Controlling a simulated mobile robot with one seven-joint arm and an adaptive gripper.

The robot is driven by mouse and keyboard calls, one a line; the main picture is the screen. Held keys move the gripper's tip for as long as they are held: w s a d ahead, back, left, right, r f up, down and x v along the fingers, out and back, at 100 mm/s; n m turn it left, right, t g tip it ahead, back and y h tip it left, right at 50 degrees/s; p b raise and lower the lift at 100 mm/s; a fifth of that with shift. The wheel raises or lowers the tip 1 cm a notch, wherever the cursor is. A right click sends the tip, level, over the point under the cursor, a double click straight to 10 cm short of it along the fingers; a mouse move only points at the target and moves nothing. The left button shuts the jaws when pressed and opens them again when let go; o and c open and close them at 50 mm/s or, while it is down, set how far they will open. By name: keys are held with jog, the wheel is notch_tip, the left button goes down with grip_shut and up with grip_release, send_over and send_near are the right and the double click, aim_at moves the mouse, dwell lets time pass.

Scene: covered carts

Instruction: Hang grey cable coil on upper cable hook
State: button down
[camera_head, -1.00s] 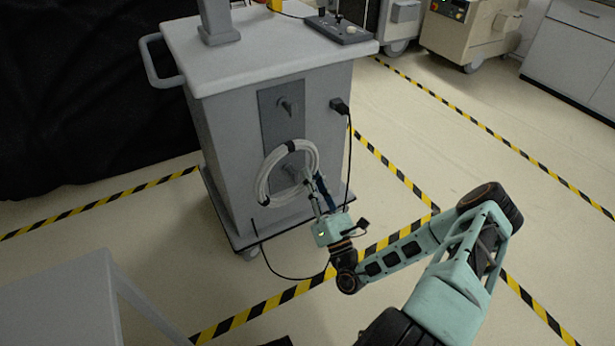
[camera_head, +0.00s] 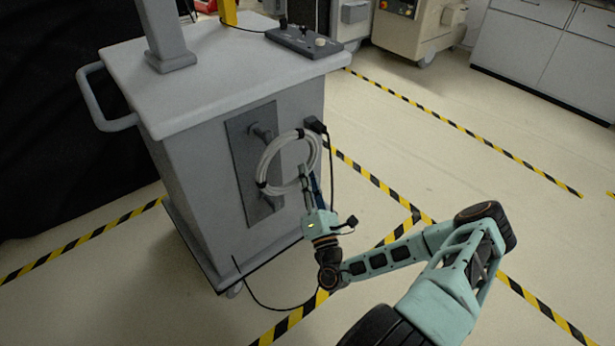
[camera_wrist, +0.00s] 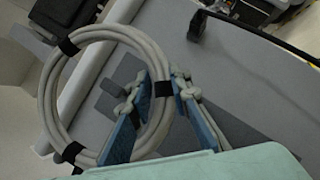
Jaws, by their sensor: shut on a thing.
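The grey cable coil (camera_head: 266,168) is a ring bound with black ties. My gripper (camera_head: 306,176) is shut on the coil's lower right side and holds it upright in front of the cart's side panel. The wrist view shows the coil (camera_wrist: 46,104) with one side between the two blue fingers of my gripper (camera_wrist: 160,88). The upper cable hook (camera_head: 262,131) sticks out from the dark plate (camera_head: 238,140), near the upper left of the coil. I cannot tell whether the coil touches a hook.
The grey cart (camera_head: 190,175) has a side handle (camera_head: 97,110) and a control box (camera_head: 303,42) on top. A black plug (camera_head: 316,125) with a hanging cable sits right of the plate, close to the coil. Open floor with striped tape lies to the right.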

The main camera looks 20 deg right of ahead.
jog(key=w+a+f+b, duration=0.1)
jog(key=w+a+b, duration=0.1)
jog(key=w, duration=0.3)
jog(key=w+a+f+b, duration=0.1)
jog(key=w+f+b, duration=0.1)
jog(key=w+b, duration=0.2)
jog(key=shift+w+a+f+b, duration=0.15)
jog(key=shift+w+a+b, duration=0.2)
jog(key=shift+w, duration=0.85)
dwell(0.4)
dwell(0.6)
jog(key=c, duration=1.7)
grip_release()
jog(key=shift+f, duration=0.1)
jog(key=shift+s, duration=0.1)
